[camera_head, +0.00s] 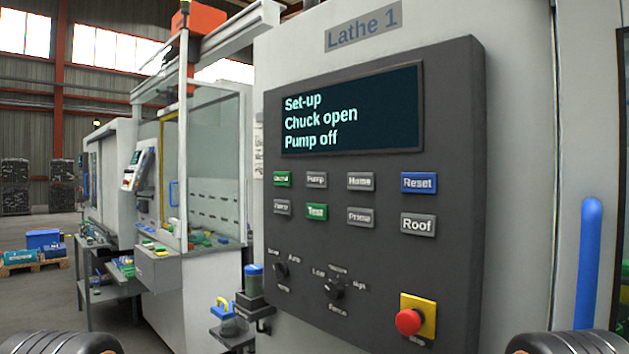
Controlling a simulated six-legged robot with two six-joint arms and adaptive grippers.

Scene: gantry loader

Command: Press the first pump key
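The dark control panel (377,240) of the machine marked Lathe 1 faces me. Its grey key that seems to read Pump (316,180) is in the upper key row, between a green key (283,179) with a blurred label and the grey Home key (360,181). The display (350,110) reads "Set-up", "Chuck open", "Pump off". Neither of my grippers shows; only dark rounded parts, probably mine, reach in at the bottom corners.
The blue Reset key (419,183), green Test key (315,211), Prime key (360,217) and Roof key (418,224) are nearby. Below are two rotary knobs and a red stop button (408,321). A blue handle (588,262) stands right. Nothing blocks the panel.

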